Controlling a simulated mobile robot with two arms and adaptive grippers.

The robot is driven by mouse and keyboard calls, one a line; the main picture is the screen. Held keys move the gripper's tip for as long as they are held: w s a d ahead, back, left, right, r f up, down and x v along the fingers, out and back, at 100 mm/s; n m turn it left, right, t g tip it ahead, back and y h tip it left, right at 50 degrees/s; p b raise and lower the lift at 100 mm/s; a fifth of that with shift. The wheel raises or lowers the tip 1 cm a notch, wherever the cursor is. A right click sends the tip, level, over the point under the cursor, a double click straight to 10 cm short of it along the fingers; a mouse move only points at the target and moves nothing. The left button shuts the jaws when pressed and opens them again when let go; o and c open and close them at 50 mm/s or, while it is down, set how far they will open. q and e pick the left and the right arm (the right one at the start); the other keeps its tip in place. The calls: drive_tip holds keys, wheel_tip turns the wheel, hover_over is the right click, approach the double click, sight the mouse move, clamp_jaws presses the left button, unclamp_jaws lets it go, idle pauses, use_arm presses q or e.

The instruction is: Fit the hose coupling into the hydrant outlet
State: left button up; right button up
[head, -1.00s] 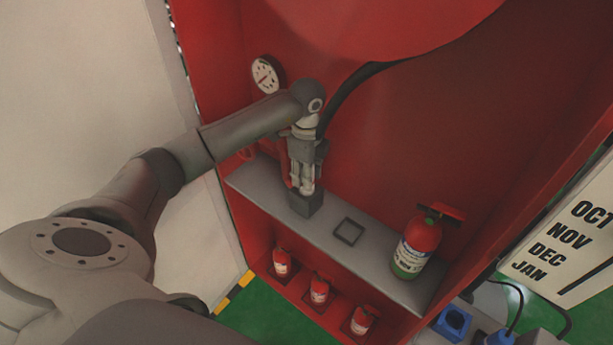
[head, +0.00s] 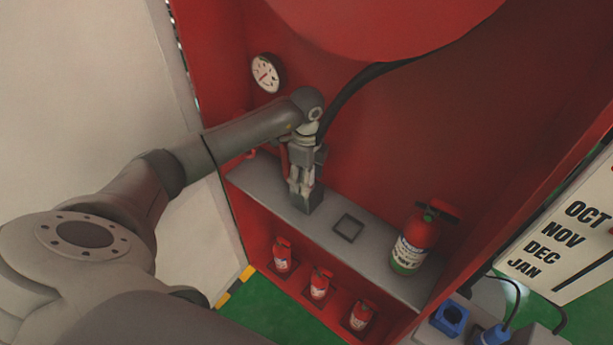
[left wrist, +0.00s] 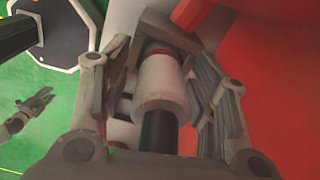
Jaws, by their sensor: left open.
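My left gripper (head: 305,180) reaches into the red cabinet from the left, just above its grey shelf. In the left wrist view its open fingers (left wrist: 165,85) stand on either side of the pale cylindrical coupling (left wrist: 162,88). A black hose (left wrist: 159,132) runs from the coupling's near end. A red ring shows at its far end, close to a red part that may be the hydrant outlet; how they join is hidden. In the head view the black hose (head: 350,88) rises behind my wrist. A small gripper (left wrist: 30,112), probably my right, shows far off over the green floor.
A fire extinguisher (head: 414,240) stands at the shelf's right, with a dark square frame (head: 347,228) left of it. Three small extinguishers (head: 319,284) are below. A gauge (head: 267,73) is on the back wall. A large red round shape (head: 390,20) overhangs the shelf.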

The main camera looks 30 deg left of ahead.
use_arm(q)
drive_tip(key=shift+r, duration=0.4)
wheel_tip(320, 180, up, 11)
drive_tip(key=b, duration=0.3)
drive_tip(key=shift+f, duration=0.2)
drive_tip(key=shift+r, duration=0.5)
drive_tip(key=shift+f, duration=0.1)
